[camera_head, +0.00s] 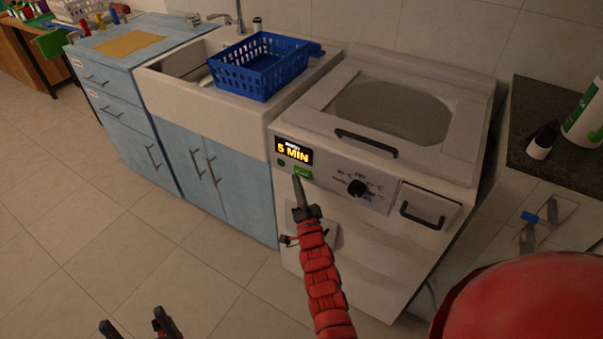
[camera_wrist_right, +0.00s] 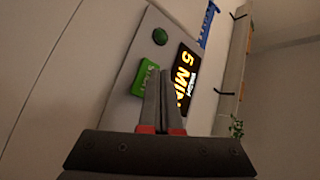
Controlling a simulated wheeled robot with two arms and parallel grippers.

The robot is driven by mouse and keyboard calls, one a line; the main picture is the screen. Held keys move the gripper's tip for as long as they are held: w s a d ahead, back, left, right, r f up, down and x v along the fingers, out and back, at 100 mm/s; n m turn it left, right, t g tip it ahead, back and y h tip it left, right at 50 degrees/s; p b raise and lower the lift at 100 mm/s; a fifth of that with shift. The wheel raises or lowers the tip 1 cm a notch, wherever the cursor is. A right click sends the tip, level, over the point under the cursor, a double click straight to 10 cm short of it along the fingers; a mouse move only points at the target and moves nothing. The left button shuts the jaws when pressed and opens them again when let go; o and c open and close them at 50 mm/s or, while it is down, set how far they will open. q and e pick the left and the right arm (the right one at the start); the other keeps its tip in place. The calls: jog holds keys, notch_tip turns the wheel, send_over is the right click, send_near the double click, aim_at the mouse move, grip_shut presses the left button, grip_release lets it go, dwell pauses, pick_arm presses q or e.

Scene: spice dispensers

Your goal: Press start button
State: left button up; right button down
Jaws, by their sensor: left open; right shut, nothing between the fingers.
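A white washing machine (camera_head: 352,235) stands right of the sink. My left gripper (camera_head: 138,328) is open and empty, low over the floor.
A blue basket (camera_head: 259,66) sits on the white sink (camera_head: 180,84). Blue cabinets (camera_head: 215,180) stand left of the machine. A dark counter (camera_head: 535,150) with bottles is at the right. The tiled floor in front is clear.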

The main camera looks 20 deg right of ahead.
jog(key=shift+w+d, duration=0.1)
dwell(0.5)
jog(key=shift+w+d, duration=0.2)
jog(key=shift+d, duration=0.05)
jog(key=shift+w+d, duration=0.2)
jog(key=shift+d, duration=0.1)
dwell(0.7)
dwell(0.3)
jog(key=shift+s+a, duration=0.45)
jog(key=shift+a, duration=0.2)
jog(key=s+a, duration=0.1)
jog(key=a, duration=0.1)
jog(key=s+a, duration=0.2)
jog(key=shift+s+p, duration=0.1)
jog(key=shift+p, duration=0.25)
dwell(0.7)
